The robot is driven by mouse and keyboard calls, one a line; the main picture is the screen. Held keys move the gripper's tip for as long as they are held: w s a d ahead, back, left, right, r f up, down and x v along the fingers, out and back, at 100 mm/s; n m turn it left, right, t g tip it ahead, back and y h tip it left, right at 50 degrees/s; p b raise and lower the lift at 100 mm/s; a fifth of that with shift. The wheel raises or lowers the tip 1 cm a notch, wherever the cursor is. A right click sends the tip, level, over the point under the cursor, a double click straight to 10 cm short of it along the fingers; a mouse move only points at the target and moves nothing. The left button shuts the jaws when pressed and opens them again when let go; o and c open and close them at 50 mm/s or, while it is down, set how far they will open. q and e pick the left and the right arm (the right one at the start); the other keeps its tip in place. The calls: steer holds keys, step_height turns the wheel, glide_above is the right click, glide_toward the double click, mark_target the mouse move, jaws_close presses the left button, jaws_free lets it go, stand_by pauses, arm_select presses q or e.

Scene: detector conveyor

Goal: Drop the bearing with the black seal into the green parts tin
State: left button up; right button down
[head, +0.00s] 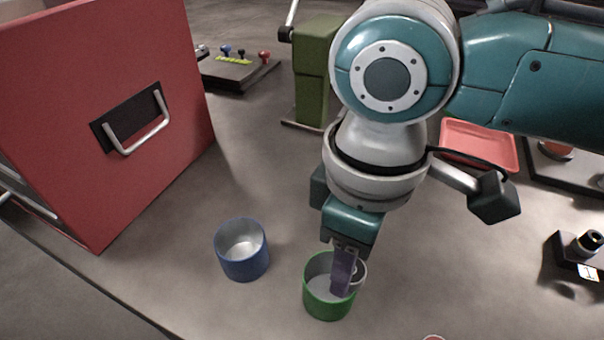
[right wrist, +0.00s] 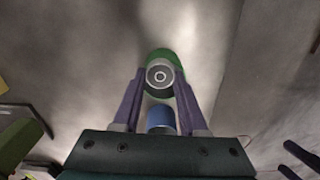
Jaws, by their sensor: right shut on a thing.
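The green parts tin (head: 327,308) stands open on the bench at the lower middle of the head view. My right gripper (head: 346,286) points down over its mouth, with purple fingertips shut on a small grey ring-shaped bearing (head: 360,272). In the right wrist view the bearing (right wrist: 160,75) sits between the fingertips, with a dark ring between its pale rim and centre. The green tin (right wrist: 158,54) shows behind it, its inside mostly hidden. I cannot tell how far the bearing is above the rim. My left gripper is out of view.
A blue tin (head: 243,265) stands just left of the green one. A red cabinet (head: 110,125) with a metal handle fills the left. A green press (head: 316,70), a red tray (head: 476,142) and a dark device (head: 580,255) stand farther off.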

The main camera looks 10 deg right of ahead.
steer(key=shift+c, duration=1.8)
jaws_free()
step_height(320, 180, up, 10)
steer(key=shift+p, duration=0.45)
steer(key=shift+a+f, duration=0.1)
